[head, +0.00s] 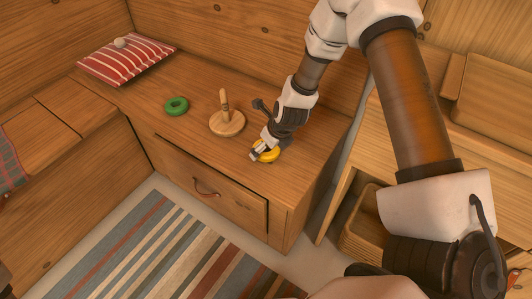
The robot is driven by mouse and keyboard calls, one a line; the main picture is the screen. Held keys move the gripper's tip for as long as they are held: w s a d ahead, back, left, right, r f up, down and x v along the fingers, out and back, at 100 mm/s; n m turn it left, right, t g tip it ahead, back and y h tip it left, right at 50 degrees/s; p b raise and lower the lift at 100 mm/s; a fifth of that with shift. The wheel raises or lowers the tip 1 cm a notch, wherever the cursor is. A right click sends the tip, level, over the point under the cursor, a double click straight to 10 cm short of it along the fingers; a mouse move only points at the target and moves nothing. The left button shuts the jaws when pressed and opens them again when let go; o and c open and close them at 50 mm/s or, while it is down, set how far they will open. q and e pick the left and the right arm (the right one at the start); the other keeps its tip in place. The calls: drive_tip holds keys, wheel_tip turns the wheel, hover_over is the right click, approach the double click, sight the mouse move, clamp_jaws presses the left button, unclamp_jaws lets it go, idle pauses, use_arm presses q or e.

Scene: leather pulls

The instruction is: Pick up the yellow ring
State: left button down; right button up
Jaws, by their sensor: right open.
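The yellow ring (269,156) lies on the wooden cabinet top near its front right edge. My right gripper (257,152) is open and right at the ring, over its left side, and hides part of it. I cannot tell whether the fingers touch it. My left gripper is not in view.
A wooden peg on a round base (227,123) stands just left of my right gripper. A green ring (176,106) lies further left. A striped red cushion (127,60) with a pale ball on it is at the back left. The drawer with a leather pull (206,189) is below.

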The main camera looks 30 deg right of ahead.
drive_tip(key=shift+r, duration=0.1)
drive_tip(key=c, duration=1)
drive_tip(key=shift+o, duration=0.2)
drive_tip(key=shift+s, duration=0.1)
drive_tip(key=shift+r, duration=0.1)
